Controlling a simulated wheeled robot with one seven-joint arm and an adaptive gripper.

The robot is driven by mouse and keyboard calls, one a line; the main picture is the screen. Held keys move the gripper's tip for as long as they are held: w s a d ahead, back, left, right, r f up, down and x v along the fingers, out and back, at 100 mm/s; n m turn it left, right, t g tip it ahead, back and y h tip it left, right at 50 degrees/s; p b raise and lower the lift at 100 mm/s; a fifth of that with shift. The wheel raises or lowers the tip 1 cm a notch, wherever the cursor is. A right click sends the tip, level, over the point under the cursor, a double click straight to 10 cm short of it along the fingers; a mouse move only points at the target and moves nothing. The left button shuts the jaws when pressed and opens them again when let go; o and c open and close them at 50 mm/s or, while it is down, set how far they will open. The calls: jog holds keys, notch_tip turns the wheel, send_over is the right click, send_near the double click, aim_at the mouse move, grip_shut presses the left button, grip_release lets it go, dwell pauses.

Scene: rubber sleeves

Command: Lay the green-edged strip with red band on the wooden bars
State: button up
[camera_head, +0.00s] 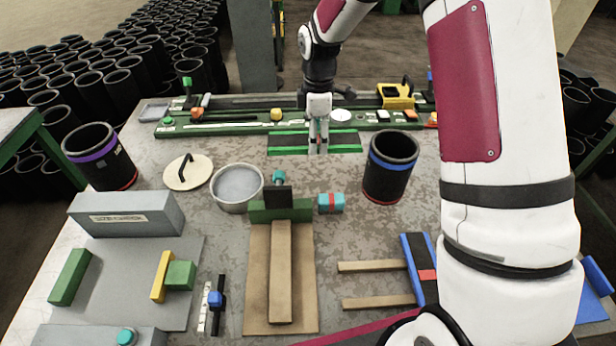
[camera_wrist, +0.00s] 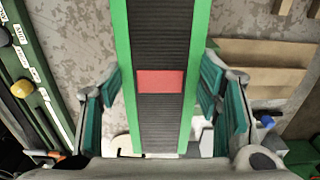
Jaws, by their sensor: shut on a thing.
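The green-edged strip (camera_head: 288,142) has a dark ribbed middle and lies level across the far part of the table in the head view. My gripper (camera_head: 318,140) is above its middle. The head view does not clearly show whether the strip touches anything below. The wooden bars, a far one (camera_head: 372,266) and a near one (camera_head: 378,302), lie parallel at front right.
A blue-edged piece with a red band (camera_head: 424,274) is at the bars' right ends. A black cylinder with a blue ring (camera_head: 390,165) stands behind the bars. A teal block (camera_head: 331,203), metal bowl (camera_head: 237,188) and wooden board (camera_head: 258,285) are to the left. A green rail (camera_head: 235,126) runs behind.

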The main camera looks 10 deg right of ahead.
jog(key=b, duration=0.4)
send_over(313, 186)
notch_tip(313, 186, down, 9)
notch_tip(313, 186, down, 10)
jog(key=shift+f+p, duration=0.15)
jog(key=shift+p, duration=0.55)
jog(key=shift+f, duration=0.15)
jog(key=o, duration=1.2)
